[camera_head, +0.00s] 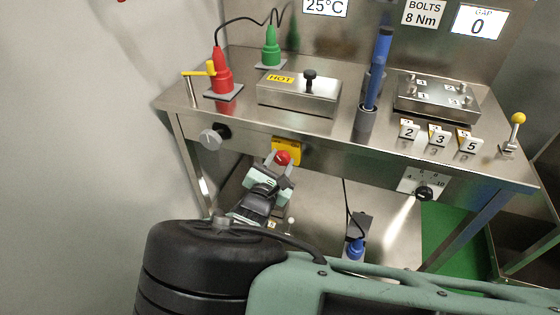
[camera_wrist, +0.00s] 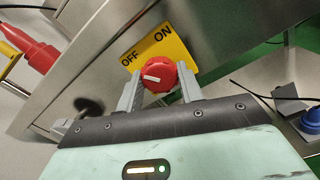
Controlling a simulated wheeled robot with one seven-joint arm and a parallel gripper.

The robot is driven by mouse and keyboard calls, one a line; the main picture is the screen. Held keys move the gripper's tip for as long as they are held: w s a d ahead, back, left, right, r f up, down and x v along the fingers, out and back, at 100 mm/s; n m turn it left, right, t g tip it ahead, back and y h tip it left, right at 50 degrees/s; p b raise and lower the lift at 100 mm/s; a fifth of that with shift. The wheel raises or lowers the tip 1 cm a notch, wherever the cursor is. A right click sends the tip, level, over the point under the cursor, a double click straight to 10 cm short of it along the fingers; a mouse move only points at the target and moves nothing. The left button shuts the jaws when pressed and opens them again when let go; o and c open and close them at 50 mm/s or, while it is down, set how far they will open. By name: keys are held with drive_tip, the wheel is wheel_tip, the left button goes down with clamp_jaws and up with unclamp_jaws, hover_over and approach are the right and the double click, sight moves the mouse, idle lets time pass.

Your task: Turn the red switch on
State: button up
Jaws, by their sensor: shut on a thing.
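The red switch (camera_wrist: 160,73) is a round red knob with a white mark, mounted on a yellow plate (camera_wrist: 175,44) labelled OFF and ON. In the wrist view the white mark points to the left, toward the side of the OFF label. In the head view the red switch (camera_head: 283,157) sits on the front face of the steel bench. My gripper (camera_wrist: 160,84) has one finger on each side of the knob and is shut on it. In the head view my gripper (camera_head: 281,165) reaches up to the knob from below.
A dial (camera_head: 424,193) is at the right. A red plug-like cone (camera_head: 222,75), a green one (camera_head: 271,48) and a HOT-labelled box (camera_head: 300,95) stand on the bench top.

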drive_tip(key=m+p, duration=0.1)
drive_tip(key=m, duration=0.3)
drive_tip(key=m+p, duration=0.1)
drive_tip(key=m, duration=0.3)
drive_tip(key=m+p, duration=0.1)
drive_tip(key=m, duration=0.3)
drive_tip(key=shift+m, duration=2.1)
drive_tip(key=shift+p, duration=0.3)
drive_tip(key=o, duration=1)
